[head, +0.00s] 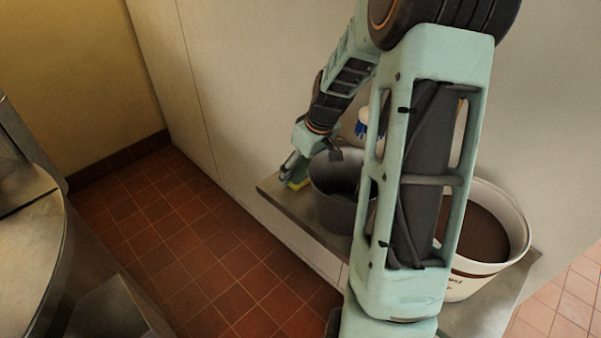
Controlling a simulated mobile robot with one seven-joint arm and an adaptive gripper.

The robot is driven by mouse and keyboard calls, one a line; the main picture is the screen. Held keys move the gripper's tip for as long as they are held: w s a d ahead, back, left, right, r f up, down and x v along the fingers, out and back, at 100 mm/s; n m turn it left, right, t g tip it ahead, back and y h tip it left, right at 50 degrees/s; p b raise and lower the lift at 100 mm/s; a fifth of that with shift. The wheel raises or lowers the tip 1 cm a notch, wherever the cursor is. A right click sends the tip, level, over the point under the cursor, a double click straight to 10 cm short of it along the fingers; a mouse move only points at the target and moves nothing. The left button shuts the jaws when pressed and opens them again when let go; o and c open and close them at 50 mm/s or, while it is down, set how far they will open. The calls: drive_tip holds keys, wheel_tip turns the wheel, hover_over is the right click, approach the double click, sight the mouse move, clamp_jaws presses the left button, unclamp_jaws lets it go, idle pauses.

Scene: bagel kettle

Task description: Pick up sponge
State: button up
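The sponge (300,183), a small yellow and green piece, lies on the metal shelf (318,232) near its far left end, left of a dark grey pot. My gripper (288,172) reaches down to the sponge and covers part of it. The fingers are small and partly hidden here, so I cannot tell whether they are open or shut, or whether they touch the sponge.
The dark grey pot (333,205) stands close to the right of my gripper. A white bucket (462,287) with dark contents stands nearer, partly behind my arm. A blue and white item (362,124) shows behind the pot. A rounded metal surface (30,235) is at left.

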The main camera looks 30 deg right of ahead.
sight(302, 169)
drive_tip(key=c, duration=0.6)
drive_tip(key=shift+r, duration=0.15)
wheel_tip(302, 169, up, 10)
drive_tip(key=shift+f+p, duration=0.1)
drive_tip(key=shift+p, duration=0.3)
